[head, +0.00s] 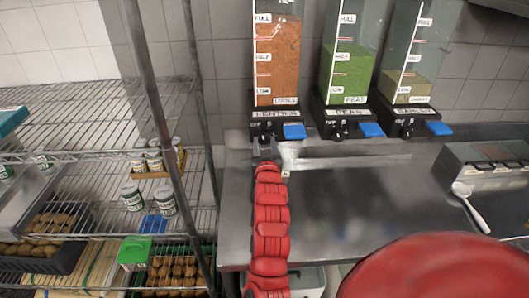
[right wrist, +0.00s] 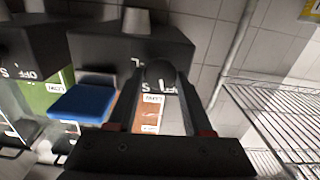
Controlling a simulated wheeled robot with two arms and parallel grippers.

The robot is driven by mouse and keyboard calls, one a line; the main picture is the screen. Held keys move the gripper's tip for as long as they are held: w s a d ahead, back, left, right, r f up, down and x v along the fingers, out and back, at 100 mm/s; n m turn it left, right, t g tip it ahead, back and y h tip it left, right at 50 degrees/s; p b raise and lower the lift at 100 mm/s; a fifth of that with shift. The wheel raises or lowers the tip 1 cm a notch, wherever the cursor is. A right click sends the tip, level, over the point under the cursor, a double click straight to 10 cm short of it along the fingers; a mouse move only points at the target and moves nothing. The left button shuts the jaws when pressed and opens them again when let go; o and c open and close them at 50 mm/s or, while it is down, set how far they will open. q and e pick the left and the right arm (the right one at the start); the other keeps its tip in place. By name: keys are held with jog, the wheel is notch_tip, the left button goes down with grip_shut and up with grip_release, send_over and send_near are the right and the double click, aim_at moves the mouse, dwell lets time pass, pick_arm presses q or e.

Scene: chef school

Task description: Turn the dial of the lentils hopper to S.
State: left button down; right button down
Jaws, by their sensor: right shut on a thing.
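The lentils hopper (head: 277,62) is the leftmost of three clear hoppers at the back of the counter. It holds orange-red lentils and has a black base with a label. My right gripper (head: 264,148) is at the front of that base, below its label. In the right wrist view, which is upside down, the gripper (right wrist: 160,85) is shut on a dark round dial (right wrist: 159,72) with a small white mark. Letters show on the base near the dial, partly covered by the fingers. I cannot read the dial's setting surely. My left gripper is not in view.
A blue tab (head: 294,131) sticks out just right of the gripper. The peas hopper (head: 347,65) and another hopper (head: 408,75) stand to the right. A wire shelf (head: 85,100) with cans and trays is on the left. The steel counter (head: 350,205) is largely clear.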

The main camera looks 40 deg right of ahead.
jog(key=m+b, duration=0.2)
jog(key=b, duration=0.1)
jog(key=shift+f+m, duration=0.25)
jog(key=shift+m, duration=0.15)
jog(key=shift+m+b, duration=0.9)
jog(key=shift+b, duration=0.05)
jog(key=shift+r+m+b, duration=0.1)
jog(key=shift+m+b, duration=0.45)
jog(key=shift+m, duration=0.55)
jog(key=shift+r+m, duration=0.1)
jog(key=shift+m, duration=1.2)
jog(key=shift+c, duration=1.5)
grip_release()
jog(key=shift+s+b, duration=0.1)
jog(key=shift+b, duration=0.2)
